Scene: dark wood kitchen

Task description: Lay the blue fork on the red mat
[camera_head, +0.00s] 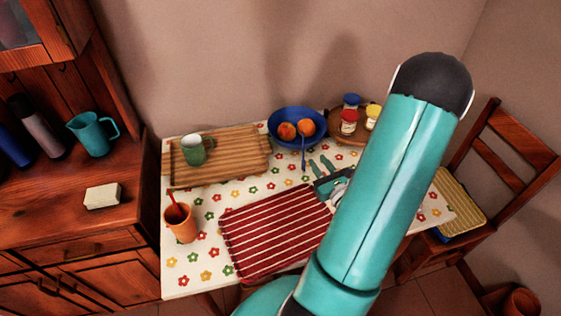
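The red mat (262,235) with pale stripes lies flat on the front middle of the flowered table. A thin blue piece of cutlery (303,158), which looks like the blue fork, lies just in front of the blue bowl, behind the mat; its tines are too small to make out. My gripper (317,161) is just right of it, over the table behind the mat. Its two teal fingers are apart with nothing seen between them. My forearm hides the right end of the mat and part of the gripper.
The blue bowl (283,117) holds oranges. Left of it a wooden tray (235,163) carries a green mug (192,150). Jars (348,122) stand on a round board at the back right. An orange cup (182,228) stands left of the mat. A chair (500,160) is at the right.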

